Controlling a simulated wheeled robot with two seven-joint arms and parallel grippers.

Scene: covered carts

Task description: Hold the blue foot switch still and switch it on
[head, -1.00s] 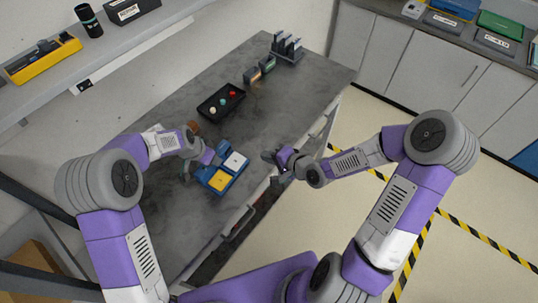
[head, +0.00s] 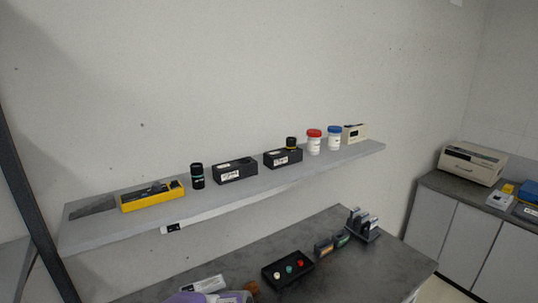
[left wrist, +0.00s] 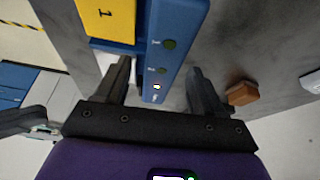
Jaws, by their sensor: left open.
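The blue foot switch (left wrist: 177,45) shows in the left wrist view, with a yellow pedal (left wrist: 108,18) marked 1. Along its side are two dark green round spots and, nearest my gripper, a small lit light. My left gripper (left wrist: 160,80) is open, with one finger on each side of the switch's near end; I cannot tell whether either finger touches it. In the head view the switch is out of sight and only part of my left arm shows at the bottom edge. A dark grey piece at the left of the wrist view may be my right gripper.
A brown block (left wrist: 242,93) lies beside the switch. In the head view, a black tray (head: 288,269) with coloured knobs and a dark rack (head: 362,225) stand on the grey bench (head: 225,265). A wall shelf (head: 230,197) above holds boxes and jars.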

